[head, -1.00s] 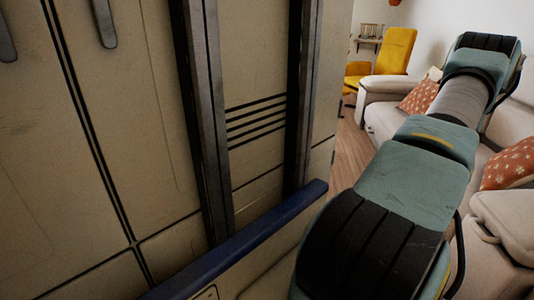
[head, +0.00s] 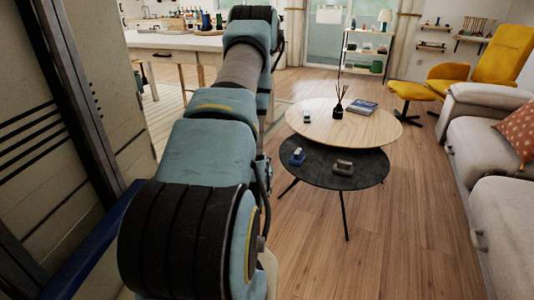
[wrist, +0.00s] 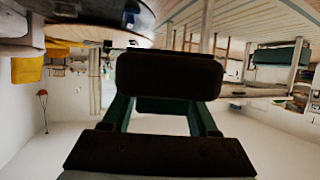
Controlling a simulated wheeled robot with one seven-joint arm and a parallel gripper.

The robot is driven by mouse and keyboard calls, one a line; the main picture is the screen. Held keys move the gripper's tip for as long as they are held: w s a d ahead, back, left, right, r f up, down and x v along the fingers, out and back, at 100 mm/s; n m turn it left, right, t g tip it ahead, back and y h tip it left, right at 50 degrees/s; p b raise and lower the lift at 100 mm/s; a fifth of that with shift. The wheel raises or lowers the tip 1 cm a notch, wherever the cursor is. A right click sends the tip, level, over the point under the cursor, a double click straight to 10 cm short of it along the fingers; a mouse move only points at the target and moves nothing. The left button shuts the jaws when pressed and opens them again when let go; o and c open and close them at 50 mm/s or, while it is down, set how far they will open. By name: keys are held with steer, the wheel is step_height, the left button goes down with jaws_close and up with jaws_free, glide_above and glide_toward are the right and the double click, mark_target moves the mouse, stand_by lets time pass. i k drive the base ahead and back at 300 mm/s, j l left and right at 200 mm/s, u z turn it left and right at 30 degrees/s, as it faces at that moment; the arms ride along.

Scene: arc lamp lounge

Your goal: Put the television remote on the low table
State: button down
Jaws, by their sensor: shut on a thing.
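In the head view, a low table pair stands on the floor right of my arm: a round light wood top (head: 310,118) and a lower round dark top (head: 325,174) partly under it. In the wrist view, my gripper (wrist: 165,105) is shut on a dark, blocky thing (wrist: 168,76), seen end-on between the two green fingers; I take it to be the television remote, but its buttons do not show. In the head view my arm reaches away left of the tables, and the gripper and remote are hidden behind it.
The light top carries a reed diffuser (head: 338,109), a book (head: 362,106) and a small item (head: 306,117). The dark top holds a blue item (head: 297,157) and a grey item (head: 343,167). A sofa (head: 470,150) and yellow chair (head: 495,55) stand right. Bare floor lies in front.

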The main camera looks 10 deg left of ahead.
mark_target(314, 165)
steer(key=u, duration=0.45)
steer(key=l+u, duration=0.15)
steer(key=u, duration=0.3)
steer(key=l+u, duration=0.1)
steer(key=u, duration=0.3)
steer(key=l+u, duration=0.15)
steer(key=u, duration=0.3)
steer(key=k+l, duration=0.1)
steer(key=l, duration=0.5)
steer(key=l+u, duration=0.1)
steer(key=l, duration=0.45)
steer(key=k+l, duration=0.15)
steer(key=l, duration=0.45)
